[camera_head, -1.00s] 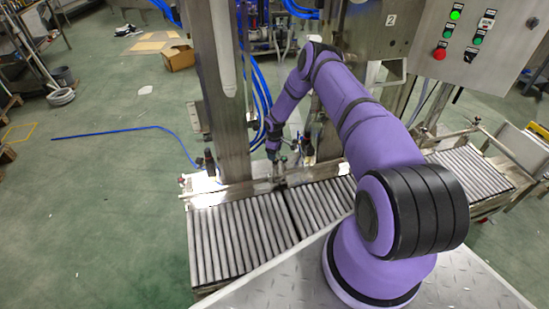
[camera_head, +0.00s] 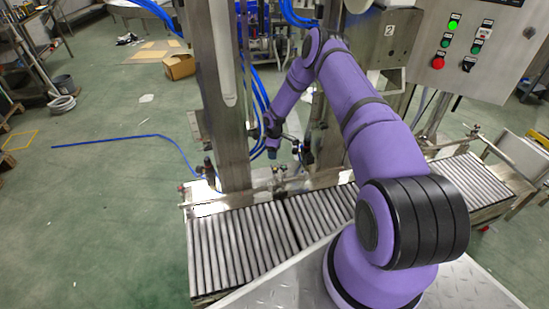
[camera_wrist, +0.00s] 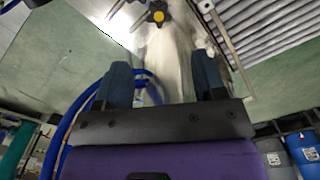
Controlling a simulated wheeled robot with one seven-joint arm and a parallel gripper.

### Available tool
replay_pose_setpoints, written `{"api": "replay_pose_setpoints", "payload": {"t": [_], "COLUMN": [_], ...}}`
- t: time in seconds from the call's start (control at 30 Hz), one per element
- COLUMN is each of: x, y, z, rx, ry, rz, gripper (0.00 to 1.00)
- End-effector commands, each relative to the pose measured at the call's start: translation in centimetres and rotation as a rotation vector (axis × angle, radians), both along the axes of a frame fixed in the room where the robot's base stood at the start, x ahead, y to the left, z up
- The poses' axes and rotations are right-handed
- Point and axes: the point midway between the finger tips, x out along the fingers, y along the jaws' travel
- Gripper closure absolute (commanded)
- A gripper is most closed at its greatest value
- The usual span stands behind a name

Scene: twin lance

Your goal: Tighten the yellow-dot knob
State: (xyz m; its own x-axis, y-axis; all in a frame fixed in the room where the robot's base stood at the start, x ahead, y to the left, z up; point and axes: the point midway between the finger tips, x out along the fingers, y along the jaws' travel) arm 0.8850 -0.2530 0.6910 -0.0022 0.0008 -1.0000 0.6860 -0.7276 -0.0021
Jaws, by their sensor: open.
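The yellow-dot knob (camera_wrist: 158,13) is a dark lobed knob with a yellow centre, at the top of the wrist view, mounted by bright metal. My gripper (camera_wrist: 162,78) is open and empty, its two blue-grey fingers apart. The knob lies beyond the fingertips, roughly in line with the gap and not between the fingers. In the head view my gripper (camera_head: 272,150) hangs beside the steel column, above the back rail of the conveyor. I cannot make out the yellow dot in that view.
A steel column (camera_head: 218,100) stands left of my gripper. Blue hoses (camera_head: 259,95) run close by it. A roller conveyor (camera_head: 243,247) lies in front. A control panel (camera_head: 470,45) is at upper right. Green floor (camera_head: 100,220) is open at left.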

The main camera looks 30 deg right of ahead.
Motion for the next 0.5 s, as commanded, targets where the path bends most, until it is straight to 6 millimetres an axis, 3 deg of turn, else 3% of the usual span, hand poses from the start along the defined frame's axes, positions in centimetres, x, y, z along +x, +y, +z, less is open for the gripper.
{"api": "replay_pose_setpoints", "payload": {"t": [0.23, 0.5], "x": [-0.4, -0.4], "y": [0.5, 0.7], "z": [0.0, -1.5], "rx": [0.002, 0.001], "ry": [-0.001, 0.000], "rz": [0.406, 0.501], "gripper": [0.36, 0.36]}}
